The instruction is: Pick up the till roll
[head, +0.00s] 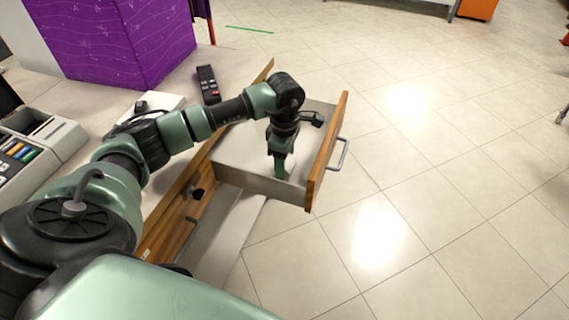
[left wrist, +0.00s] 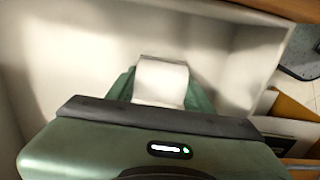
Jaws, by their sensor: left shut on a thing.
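The till roll (left wrist: 161,80) is a white paper roll, seen between the fingers of my left gripper in the left wrist view. My left gripper (head: 279,170) points down into the open drawer (head: 328,150) in the head view. Its green fingers (left wrist: 160,92) are shut on the roll, one on each side. The roll is low inside the drawer, close to the pale drawer floor; I cannot tell whether it touches it. In the head view the roll is mostly hidden by the gripper. My right gripper is in neither view.
The drawer has pale walls around my gripper and a wooden front with a metal handle (head: 341,155). On the counter are a black remote-like device (head: 208,84), a purple box (head: 110,40) and a till (head: 38,137). Tiled floor right of the drawer is clear.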

